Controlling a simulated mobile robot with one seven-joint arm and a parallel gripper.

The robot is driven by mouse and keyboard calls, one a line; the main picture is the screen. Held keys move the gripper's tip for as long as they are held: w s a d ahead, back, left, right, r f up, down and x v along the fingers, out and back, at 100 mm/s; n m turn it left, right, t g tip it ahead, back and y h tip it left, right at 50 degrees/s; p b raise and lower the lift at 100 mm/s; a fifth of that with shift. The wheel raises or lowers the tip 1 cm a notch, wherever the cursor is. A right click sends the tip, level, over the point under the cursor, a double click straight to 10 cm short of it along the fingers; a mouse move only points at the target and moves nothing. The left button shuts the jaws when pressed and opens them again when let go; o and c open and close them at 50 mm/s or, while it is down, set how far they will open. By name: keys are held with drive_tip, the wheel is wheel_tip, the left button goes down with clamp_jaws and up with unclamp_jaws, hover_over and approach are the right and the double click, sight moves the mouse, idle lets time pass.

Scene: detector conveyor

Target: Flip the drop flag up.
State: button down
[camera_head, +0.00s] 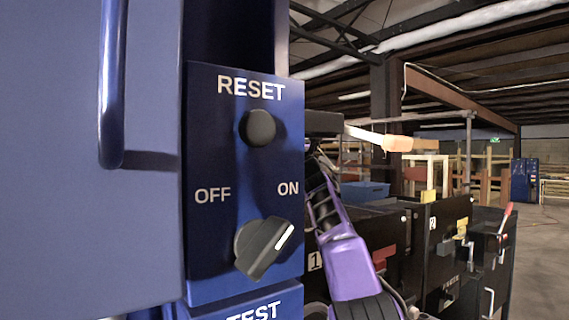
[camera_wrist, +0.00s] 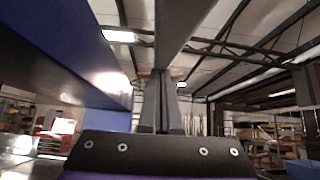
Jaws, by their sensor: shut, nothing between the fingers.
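A pale bar with a rounded peach-orange tip (camera_head: 392,143) sticks out to the right from a dark block beside the blue cabinet in the head view. It looks like the drop flag and lies nearly level, tilted slightly down to its tip. In the wrist view, my gripper (camera_wrist: 162,82) is shut and empty, its grey fingers pointing away from the camera. A long grey bar (camera_wrist: 184,28) runs overhead towards the fingertips, with orange bits beside them. I cannot tell whether they touch. In the head view my purple arm rises behind the panel, and my fingers are hidden.
A blue control panel (camera_head: 205,235) stands close in front, with a RESET button (camera_head: 258,128) and an OFF/ON knob (camera_head: 264,246). A vertical handle (camera_head: 112,90) is at left. Black numbered cabinets (camera_head: 440,250) stand at right. The blue wall (camera_wrist: 75,65) is close on the left in the wrist view.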

drive_tip(key=b+v, duration=1.1)
drive_tip(key=v, duration=0.6)
drive_tip(key=shift+f, duration=0.2)
idle(0.3)
